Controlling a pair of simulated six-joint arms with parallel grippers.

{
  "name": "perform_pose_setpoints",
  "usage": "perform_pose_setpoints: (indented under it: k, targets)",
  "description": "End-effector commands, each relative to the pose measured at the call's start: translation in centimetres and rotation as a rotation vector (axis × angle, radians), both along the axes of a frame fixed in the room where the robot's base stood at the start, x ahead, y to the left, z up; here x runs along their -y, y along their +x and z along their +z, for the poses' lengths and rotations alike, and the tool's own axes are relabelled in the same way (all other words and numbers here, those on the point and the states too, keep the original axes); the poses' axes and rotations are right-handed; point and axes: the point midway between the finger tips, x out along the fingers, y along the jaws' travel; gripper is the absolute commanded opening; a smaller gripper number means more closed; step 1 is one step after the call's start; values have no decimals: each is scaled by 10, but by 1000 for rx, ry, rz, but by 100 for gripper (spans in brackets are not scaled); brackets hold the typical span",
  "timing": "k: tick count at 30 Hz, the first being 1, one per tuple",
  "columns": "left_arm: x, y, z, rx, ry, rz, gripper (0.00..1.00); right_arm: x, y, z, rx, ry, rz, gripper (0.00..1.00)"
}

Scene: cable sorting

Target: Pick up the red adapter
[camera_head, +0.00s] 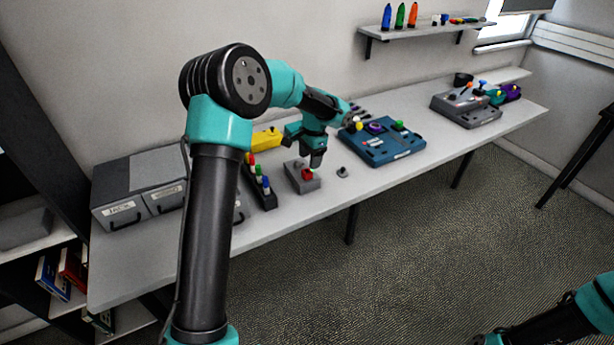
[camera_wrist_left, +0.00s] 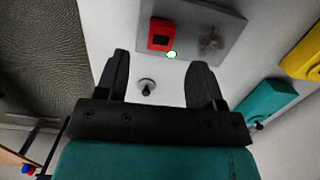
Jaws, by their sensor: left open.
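The red adapter (camera_head: 308,174) is a small red block on a grey base block (camera_head: 296,186) on the table. In the left wrist view the red adapter (camera_wrist_left: 160,34) has a dark opening and sits on the grey base (camera_wrist_left: 225,32), beyond my fingertips. My left gripper (camera_head: 317,160) points down just above and beside the adapter. In the wrist view the left gripper (camera_wrist_left: 159,65) has its fingers spread, with nothing held between them. A small white-green spot (camera_wrist_left: 171,54) shows at the base's edge.
A small grey knob (camera_head: 342,172) stands right of the base. A black rack of coloured plugs (camera_head: 263,196), a yellow block (camera_head: 265,139) and a blue board (camera_head: 385,151) are close by. Grey drawers (camera_head: 135,190) stand left.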

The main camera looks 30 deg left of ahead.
Motion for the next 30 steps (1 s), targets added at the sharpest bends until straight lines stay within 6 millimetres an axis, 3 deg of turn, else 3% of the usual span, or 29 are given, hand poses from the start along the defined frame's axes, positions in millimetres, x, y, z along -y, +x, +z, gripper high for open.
perform_pose_setpoints:
  k: [13,24,30]
  targets:
    - [-1,-1,-7,-1,0,0,62,0,0,0,0,0,0,43]
    - [-5,-8,-50,-2,0,0,62,0,0,0,0,0,0,43]
    - [-5,-8,-55,0,0,0,62,0,0,0,0,0,0,43]
